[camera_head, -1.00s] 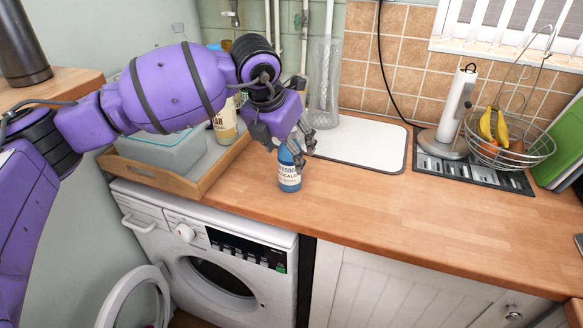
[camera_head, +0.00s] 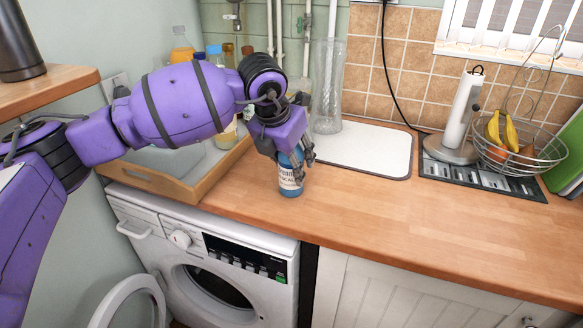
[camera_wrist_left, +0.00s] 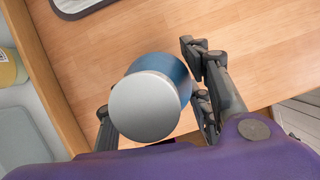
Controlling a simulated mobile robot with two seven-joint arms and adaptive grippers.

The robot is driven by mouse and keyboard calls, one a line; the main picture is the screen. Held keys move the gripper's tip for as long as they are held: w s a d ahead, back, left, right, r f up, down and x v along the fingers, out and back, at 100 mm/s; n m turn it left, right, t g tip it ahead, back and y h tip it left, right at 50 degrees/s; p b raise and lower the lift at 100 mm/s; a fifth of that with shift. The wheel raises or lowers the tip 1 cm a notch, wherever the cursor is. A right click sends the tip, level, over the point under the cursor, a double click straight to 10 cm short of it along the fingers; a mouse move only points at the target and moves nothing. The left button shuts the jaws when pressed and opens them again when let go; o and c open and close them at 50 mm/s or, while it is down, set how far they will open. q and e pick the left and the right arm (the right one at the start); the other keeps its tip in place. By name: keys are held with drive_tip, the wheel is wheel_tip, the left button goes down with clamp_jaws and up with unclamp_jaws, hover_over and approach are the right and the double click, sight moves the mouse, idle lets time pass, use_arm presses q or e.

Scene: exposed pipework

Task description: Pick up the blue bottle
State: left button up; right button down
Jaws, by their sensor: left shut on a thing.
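The blue bottle (camera_head: 290,181), with a white label, stands upright on the wooden counter just above the washing machine. My left gripper (camera_head: 293,155) is around its upper part, with the fingers shut on it; the gripper hides the top of the bottle in the head view. In the left wrist view, the blue bottle (camera_wrist_left: 172,73) shows from above with its round grey-white cap. The fingers of my left gripper (camera_wrist_left: 150,102) are on either side of it. My right gripper is in neither view.
A wooden tray (camera_head: 205,181) with a grey box lies left of the bottle, with several bottles behind. A white board (camera_head: 368,148) and a tall clear vase (camera_head: 328,85) stand behind it. The wire fruit basket (camera_head: 520,160) is far right. The counter (camera_head: 400,215) to the right is clear.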

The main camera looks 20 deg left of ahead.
use_arm(q)
drive_tip(key=shift+c, duration=1.4)
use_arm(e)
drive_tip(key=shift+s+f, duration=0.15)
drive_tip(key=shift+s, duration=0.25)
use_arm(q)
drive_tip(key=shift+r, duration=0.1)
